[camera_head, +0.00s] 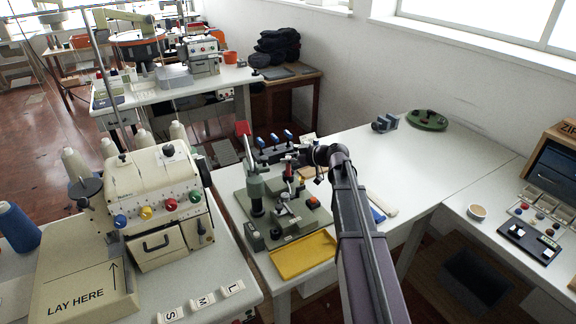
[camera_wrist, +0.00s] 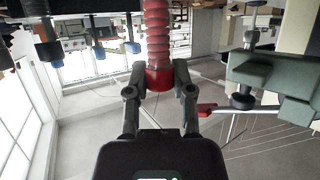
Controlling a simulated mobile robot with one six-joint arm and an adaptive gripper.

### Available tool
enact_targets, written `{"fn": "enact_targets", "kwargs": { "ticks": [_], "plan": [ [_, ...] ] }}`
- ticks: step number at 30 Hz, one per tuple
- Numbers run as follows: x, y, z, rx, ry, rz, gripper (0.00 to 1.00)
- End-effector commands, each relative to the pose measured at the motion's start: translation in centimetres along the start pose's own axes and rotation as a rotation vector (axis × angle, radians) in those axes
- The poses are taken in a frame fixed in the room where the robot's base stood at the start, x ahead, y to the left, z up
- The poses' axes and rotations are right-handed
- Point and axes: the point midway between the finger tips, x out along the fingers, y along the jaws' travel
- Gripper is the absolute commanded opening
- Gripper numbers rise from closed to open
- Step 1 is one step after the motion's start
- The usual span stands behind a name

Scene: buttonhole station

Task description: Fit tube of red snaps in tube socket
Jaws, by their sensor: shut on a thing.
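My gripper (camera_wrist: 158,80) is shut on the tube of red snaps (camera_wrist: 157,35). In the wrist view its fingers clasp a plain red end, and the ribbed red stack runs to the top edge, where its other end is cut off. In the head view the tube (camera_head: 289,165) is small, just left of my gripper (camera_head: 303,168), above the green press station (camera_head: 250,235) on the white table. The press's green body (camera_wrist: 270,72) is at the right of the wrist view, apart from the tube. I cannot make out the tube socket in either view.
A dark rack with several blue-topped pieces (camera_head: 275,142) stands just behind the press. A yellow tray (camera_head: 303,255) lies in front of it. A cream machine (camera_head: 160,195) stands left. The white table (camera_head: 400,165) is mostly clear to the right, with a green dish (camera_head: 427,120) behind.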

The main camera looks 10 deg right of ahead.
Motion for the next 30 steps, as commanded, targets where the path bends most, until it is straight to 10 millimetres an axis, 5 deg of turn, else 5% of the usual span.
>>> {"fn": "enact_targets", "kwargs": {
  "ticks": [25, 26, 28, 30],
  "plan": [
    [0.57, 0.01, 1.43, 0.000, 0.000, 0.000, 0.00],
    [0.52, 0.02, 1.32, 0.000, 0.000, 0.000, 0.40],
    [0.50, 0.02, 1.29, 0.000, 0.000, 0.000, 0.61],
    [0.50, 0.02, 1.29, 0.000, 0.000, 0.000, 0.65]
  ]
}}
